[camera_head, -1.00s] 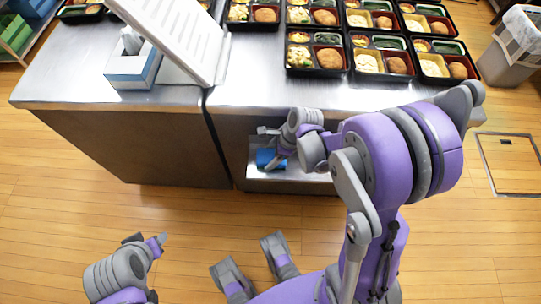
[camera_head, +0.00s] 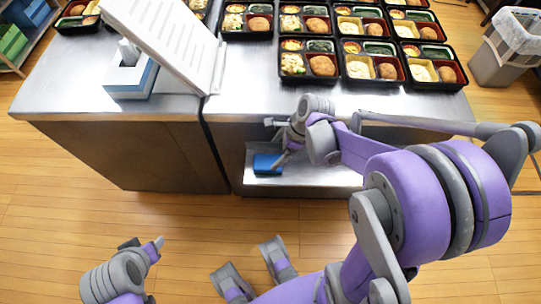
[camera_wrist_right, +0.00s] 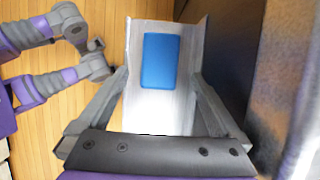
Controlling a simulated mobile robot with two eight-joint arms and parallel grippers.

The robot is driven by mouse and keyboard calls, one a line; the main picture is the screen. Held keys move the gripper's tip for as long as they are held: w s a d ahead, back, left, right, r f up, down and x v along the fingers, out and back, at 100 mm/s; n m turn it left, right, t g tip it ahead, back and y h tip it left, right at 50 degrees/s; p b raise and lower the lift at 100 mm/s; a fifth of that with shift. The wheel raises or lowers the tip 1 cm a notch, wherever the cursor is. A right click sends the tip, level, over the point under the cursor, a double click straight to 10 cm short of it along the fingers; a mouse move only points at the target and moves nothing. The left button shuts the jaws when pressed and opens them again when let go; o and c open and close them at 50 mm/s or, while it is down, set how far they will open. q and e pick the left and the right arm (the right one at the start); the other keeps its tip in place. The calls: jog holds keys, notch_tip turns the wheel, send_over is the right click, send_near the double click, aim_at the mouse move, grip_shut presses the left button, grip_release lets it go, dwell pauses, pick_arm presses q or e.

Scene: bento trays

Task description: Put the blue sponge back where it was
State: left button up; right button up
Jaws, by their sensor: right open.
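The blue sponge (camera_head: 266,164) lies flat on a low metal shelf (camera_head: 320,178) under the counter front. In the right wrist view the sponge (camera_wrist_right: 160,61) lies on the pale shelf surface, between the finger lines and beyond the tips. My right gripper (camera_head: 277,143) is open and empty, just above and right of the sponge, seemingly apart from it. In the right wrist view its fingers (camera_wrist_right: 160,85) are spread wide. My left gripper (camera_head: 146,243) is low at the left, away from the sponge; its finger gap is unclear.
The steel counter (camera_head: 240,112) carries several bento trays (camera_head: 308,78), a white panel (camera_head: 160,40) and a tissue box (camera_head: 131,78). A bin (camera_head: 502,60) stands at the right. The counter edge overhangs the shelf. Wooden floor in front is clear.

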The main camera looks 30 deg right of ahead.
jog(key=s+a+r+n+t+h, duration=0.1)
jog(key=s+n, duration=0.4)
jog(key=n, duration=0.7)
jog(key=s+a+r+n+t+h, duration=0.1)
jog(key=s+a+r+n+h, duration=0.2)
jog(key=n, duration=0.9)
notch_tip(320, 180, up, 4)
jog(key=shift+s+a+f+t+p, duration=0.25)
jog(key=shift+s+a, duration=0.4)
jog(key=shift+s, duration=0.35)
notch_tip(320, 180, up, 9)
jog(key=w+p, duration=0.1)
jog(key=p, duration=0.7)
jog(key=shift+w, duration=0.3)
jog(key=shift+t, duration=0.25)
